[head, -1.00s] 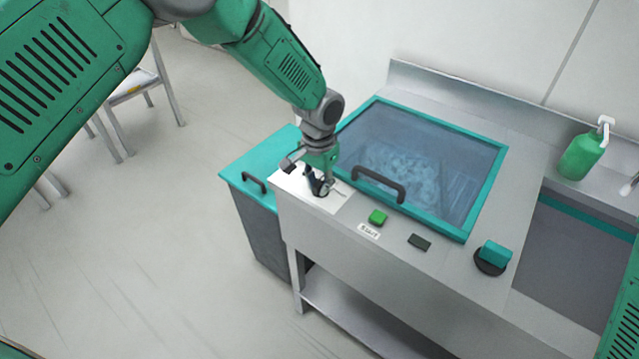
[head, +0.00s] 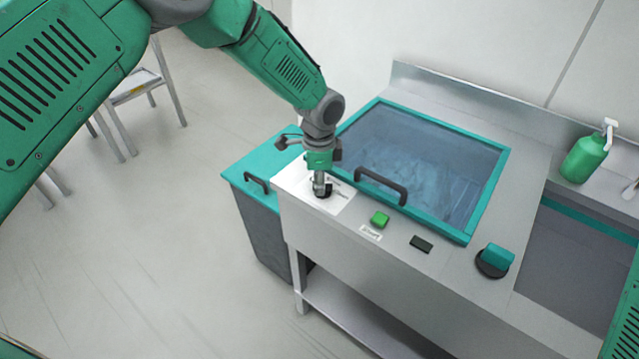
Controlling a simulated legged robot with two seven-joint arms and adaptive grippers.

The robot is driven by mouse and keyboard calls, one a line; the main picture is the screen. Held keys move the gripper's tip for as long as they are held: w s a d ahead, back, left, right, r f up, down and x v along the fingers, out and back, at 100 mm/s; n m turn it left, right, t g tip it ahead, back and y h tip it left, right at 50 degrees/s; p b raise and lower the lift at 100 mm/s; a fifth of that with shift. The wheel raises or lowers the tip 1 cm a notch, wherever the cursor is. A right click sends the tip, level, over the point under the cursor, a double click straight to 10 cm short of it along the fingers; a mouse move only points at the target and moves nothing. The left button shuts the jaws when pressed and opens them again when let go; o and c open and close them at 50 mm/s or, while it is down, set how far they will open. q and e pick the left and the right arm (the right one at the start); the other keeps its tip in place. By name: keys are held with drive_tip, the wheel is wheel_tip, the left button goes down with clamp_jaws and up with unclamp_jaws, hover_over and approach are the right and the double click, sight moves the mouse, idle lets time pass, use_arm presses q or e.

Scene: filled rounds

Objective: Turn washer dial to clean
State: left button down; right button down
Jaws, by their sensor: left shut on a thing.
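The washer (head: 345,232) is a grey metal counter with a teal-framed glass lid (head: 425,160), which is closed. A black dial (head: 326,193) sits on a white label plate (head: 338,204) at the washer's left end. My left gripper (head: 321,187) points down over the plate and is shut on the dial. The gripper hides much of the dial, and the label's words are too small to read. My right gripper is out of view; only a green part of mine shows at the right edge.
A green start button (head: 379,219), a black switch (head: 421,244) and a teal knob (head: 494,260) lie along the front. A black lid handle (head: 381,184) stands close right of my gripper. A green bottle (head: 585,158) stands at right. A teal-topped bin (head: 262,170) adjoins the left end.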

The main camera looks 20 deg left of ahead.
use_arm(q)
drive_tip(key=shift+w+r+m, duration=0.25)
drive_tip(key=shift+w+m, duration=0.1)
drive_tip(key=shift+m, duration=0.55)
drive_tip(key=c, duration=1.5)
unclamp_jaws()
drive_tip(key=shift+d+f, duration=0.1)
drive_tip(key=shift+f, duration=0.05)
drive_tip(key=shift+s, duration=0.1)
wheel_tip(320, 180, up, 12)
drive_tip(key=shift+f, duration=0.1)
